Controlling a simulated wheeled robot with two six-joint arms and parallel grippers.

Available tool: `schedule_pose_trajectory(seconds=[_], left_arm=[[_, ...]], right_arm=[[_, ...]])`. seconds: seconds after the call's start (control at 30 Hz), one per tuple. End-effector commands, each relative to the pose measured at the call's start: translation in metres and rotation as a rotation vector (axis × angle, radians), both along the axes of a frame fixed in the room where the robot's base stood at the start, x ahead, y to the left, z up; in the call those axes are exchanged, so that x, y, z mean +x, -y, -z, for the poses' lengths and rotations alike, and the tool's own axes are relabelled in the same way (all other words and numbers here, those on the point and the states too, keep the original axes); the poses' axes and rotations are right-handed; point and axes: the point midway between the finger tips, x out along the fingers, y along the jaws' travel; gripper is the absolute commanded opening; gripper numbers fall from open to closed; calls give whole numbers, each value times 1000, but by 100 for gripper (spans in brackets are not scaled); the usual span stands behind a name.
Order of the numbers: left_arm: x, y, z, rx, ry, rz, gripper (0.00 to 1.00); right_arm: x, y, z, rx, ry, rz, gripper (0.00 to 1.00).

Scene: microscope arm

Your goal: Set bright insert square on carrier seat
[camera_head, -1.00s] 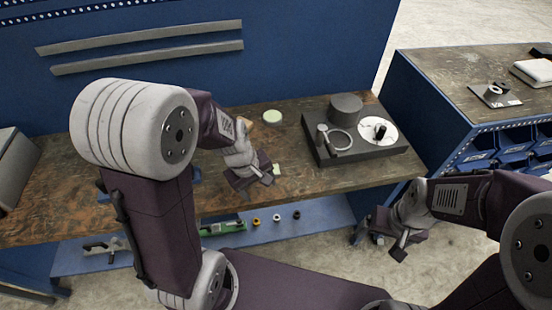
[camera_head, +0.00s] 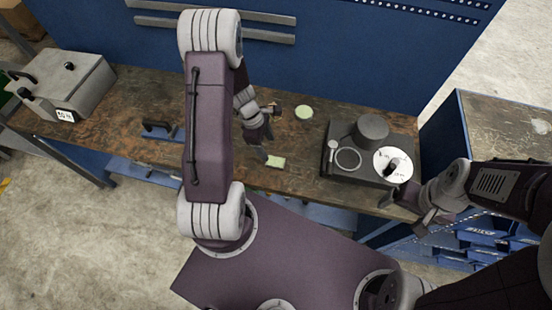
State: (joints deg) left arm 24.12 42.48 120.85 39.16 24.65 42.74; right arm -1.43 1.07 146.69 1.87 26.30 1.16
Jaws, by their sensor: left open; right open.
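A small pale yellow-green rectangular piece (camera_head: 275,162) lies on the wooden bench; it may be the bright insert. My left gripper (camera_head: 262,152) is open and empty just behind and left of it, and I cannot tell whether they touch. A pale green round disc (camera_head: 304,112) lies farther back. I cannot tell which thing is the carrier seat. A dark device (camera_head: 341,183) on the right of the bench bears a grey cylinder (camera_head: 372,128), a ring (camera_head: 348,159) and a white dial (camera_head: 398,170). My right gripper (camera_head: 402,207) is open by the bench's front right edge.
A grey box (camera_head: 75,82) stands on the bench's left end. A small dark holder (camera_head: 160,130) stands left of my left arm. A small tan item (camera_head: 274,109) lies near the disc. A second bench (camera_head: 500,115) stands at the right.

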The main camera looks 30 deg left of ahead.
Motion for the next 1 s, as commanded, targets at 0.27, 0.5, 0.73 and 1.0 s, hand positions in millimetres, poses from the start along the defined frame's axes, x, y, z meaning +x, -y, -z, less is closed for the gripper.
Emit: schedule_pose_trajectory(seconds=[0.27,0.5,0.73,1.0], left_arm=[[1,10,36,-1,-2,3,66],[0,15,54,-1,-3,4,66],[1,25,88,1,0,3,66],[1,25,88,1,1,5,58]], right_arm=[[0,0,9,0,0,0,85],[0,0,13,0,0,0,85],[0,0,23,0,0,0,85],[0,0,22,0,0,0,85]])
